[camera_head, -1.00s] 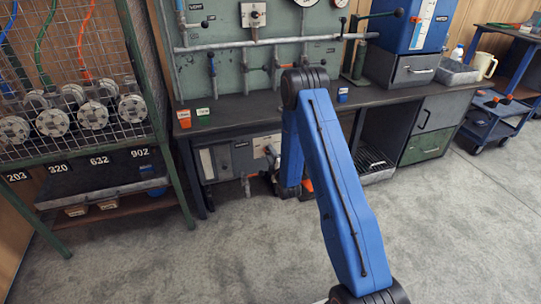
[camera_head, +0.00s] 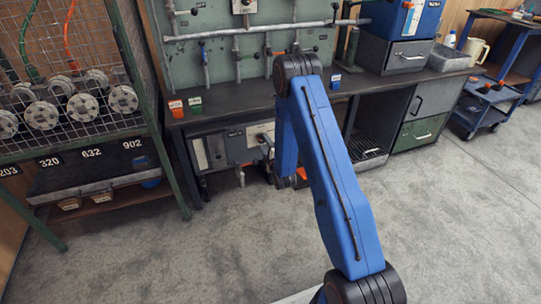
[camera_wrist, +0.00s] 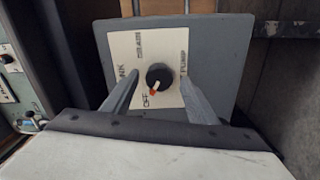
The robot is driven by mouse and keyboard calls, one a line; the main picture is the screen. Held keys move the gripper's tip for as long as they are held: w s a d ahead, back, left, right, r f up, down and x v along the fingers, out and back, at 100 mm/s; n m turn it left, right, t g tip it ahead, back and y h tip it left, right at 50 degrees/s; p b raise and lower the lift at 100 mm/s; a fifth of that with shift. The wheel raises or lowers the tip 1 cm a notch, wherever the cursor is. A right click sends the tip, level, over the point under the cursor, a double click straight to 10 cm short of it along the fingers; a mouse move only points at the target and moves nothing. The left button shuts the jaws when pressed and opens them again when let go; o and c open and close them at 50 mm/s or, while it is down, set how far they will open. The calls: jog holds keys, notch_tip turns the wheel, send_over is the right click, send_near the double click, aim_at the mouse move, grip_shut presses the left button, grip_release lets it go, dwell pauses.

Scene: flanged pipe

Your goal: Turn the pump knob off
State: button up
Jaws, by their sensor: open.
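The black round knob (camera_wrist: 158,75) sits on a white label plate (camera_wrist: 136,48) on a grey box in the wrist view. Its white-and-orange pointer is turned down and slightly left, toward the word OFF. The word PUMP is on the right of the plate. My gripper (camera_wrist: 160,78) is open, with one finger left of the knob and one right of it. I cannot tell whether either finger touches it. In the head view, the grey pump box (camera_head: 226,147) is under the bench, and my blue arm hides part of it and most of my gripper.
The dark bench top (camera_head: 235,103) is above the box. A green rack (camera_head: 165,160) with mesh is at left. The floor (camera_head: 450,240) at right is clear.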

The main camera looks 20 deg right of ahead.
jog(key=s, duration=1.6)
jog(key=shift+s, duration=0.25)
notch_tip(320, 180, up, 6)
jog(key=w+r+m+g, duration=0.1)
jog(key=w+m+g, duration=0.1)
jog(key=w, duration=0.1)
jog(key=s+a+r+m+g, duration=0.1)
jog(key=s+r+m+g, duration=0.2)
jog(key=r, duration=0.5)
jog(key=s+a+r+m+g, duration=0.1)
jog(key=s+r+m+g, duration=0.15)
jog(key=s+r, duration=0.4)
jog(key=s+r+m+g, duration=0.2)
jog(key=s+r, duration=0.2)
jog(key=s, duration=0.7)
jog(key=s+a+r+m+g, duration=0.1)
jog(key=s+r+m, duration=0.2)
jog(key=s, duration=0.9)
jog(key=s+r+m+g, duration=0.2)
jog(key=s+r, duration=0.4)
jog(key=s, duration=0.6)
jog(key=shift+a+r+m+g, duration=0.15)
jog(key=shift+a+m+g, duration=0.25)
jog(key=shift+m, duration=0.25)
